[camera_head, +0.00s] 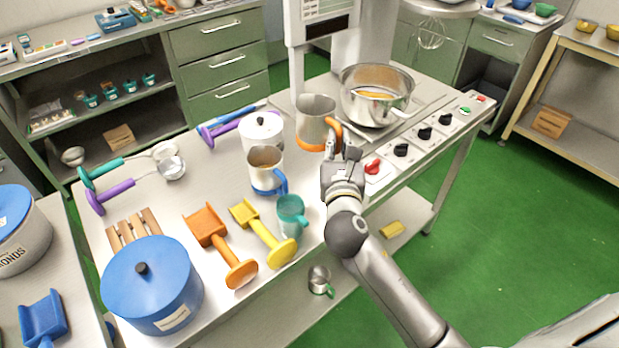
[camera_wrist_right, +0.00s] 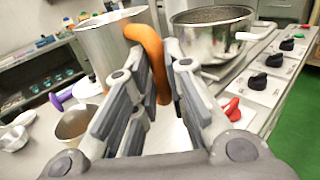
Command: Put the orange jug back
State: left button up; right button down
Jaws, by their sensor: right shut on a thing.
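The orange jug (camera_head: 316,112) is a metal jug with an orange handle and an orange base band. My left gripper is not in view.
A white lidded pot (camera_head: 262,130), a blue jug (camera_head: 264,165) and a teal jug (camera_head: 291,212) stand to the left and front. Knobs (camera_head: 401,150) line the cooker's edge. Scoops and a blue pot (camera_head: 150,280) fill the near table.

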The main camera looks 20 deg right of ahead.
jog(key=shift+n+t+y, duration=0.3)
jog(key=shift+n+y, duration=0.2)
jog(key=shift+y, duration=0.4)
jog(key=w+d+f+b, duration=0.1)
jog(key=w+f, duration=0.2)
jog(key=w+d+f, duration=0.1)
jog(key=w+f, duration=0.2)
jog(key=f, duration=0.1)
jog(key=w+d+f+b, duration=0.1)
jog(key=w+f, duration=0.2)
jog(key=f, duration=0.1)
jog(key=shift+w+d+b, duration=0.1)
jog(key=shift+w+b, duration=0.2)
jog(key=shift+w, duration=0.1)
jog(key=shift+w+d+f, duration=0.1)
jog(key=shift+w+f, duration=0.1)
jog(key=shift+f, duration=0.15)
notch_tip(320, 180, down, 3)
jog(key=shift+f+b, duration=0.1)
jog(key=shift+b, duration=0.75)
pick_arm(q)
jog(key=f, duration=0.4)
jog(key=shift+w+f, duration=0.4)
